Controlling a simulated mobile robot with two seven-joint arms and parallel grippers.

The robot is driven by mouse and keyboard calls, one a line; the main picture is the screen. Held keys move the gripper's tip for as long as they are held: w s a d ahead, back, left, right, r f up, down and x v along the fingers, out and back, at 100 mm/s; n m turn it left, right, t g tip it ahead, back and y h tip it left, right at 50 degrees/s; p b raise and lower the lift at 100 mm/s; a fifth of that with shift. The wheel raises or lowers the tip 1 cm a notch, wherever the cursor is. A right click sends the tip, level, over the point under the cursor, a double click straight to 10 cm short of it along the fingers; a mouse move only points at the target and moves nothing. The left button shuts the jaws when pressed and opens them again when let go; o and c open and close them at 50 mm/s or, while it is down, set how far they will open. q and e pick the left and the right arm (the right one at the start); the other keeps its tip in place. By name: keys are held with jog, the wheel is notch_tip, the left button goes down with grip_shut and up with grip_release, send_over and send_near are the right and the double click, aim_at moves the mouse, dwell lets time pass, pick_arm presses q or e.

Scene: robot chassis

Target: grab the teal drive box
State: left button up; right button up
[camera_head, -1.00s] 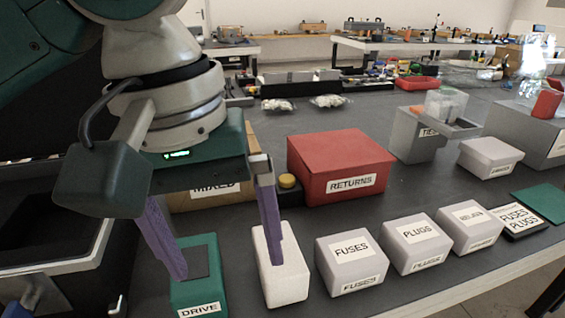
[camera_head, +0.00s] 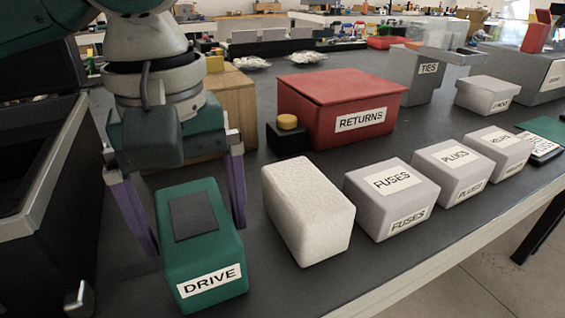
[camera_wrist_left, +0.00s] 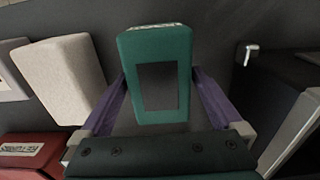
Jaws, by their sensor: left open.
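The teal drive box (camera_head: 208,254), labelled DRIVE, stands on the dark table at the front left, with a dark grey patch on its top. My left gripper (camera_head: 195,238) is open, with one purple finger on each side of the box. In the left wrist view the teal box (camera_wrist_left: 160,102) also lies between the two spread fingers (camera_wrist_left: 160,76). The fingers look apart from or only just beside its sides; contact cannot be told. My right gripper is not in view.
A white block (camera_head: 308,210) stands close right of the drive box. Grey FUSES (camera_head: 391,205) and PLUGS (camera_head: 452,176) boxes continue right along the table's front edge. A red RETURNS box (camera_head: 340,108) and a black block with a yellow button (camera_head: 287,122) stand behind. A dark open case (camera_head: 40,190) is at left.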

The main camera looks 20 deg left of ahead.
pick_arm(q)
notch_tip(320, 180, down, 3)
jog(key=shift+f+b, duration=0.15)
jog(key=shift+b, duration=0.35)
grip_shut()
dwell(0.3)
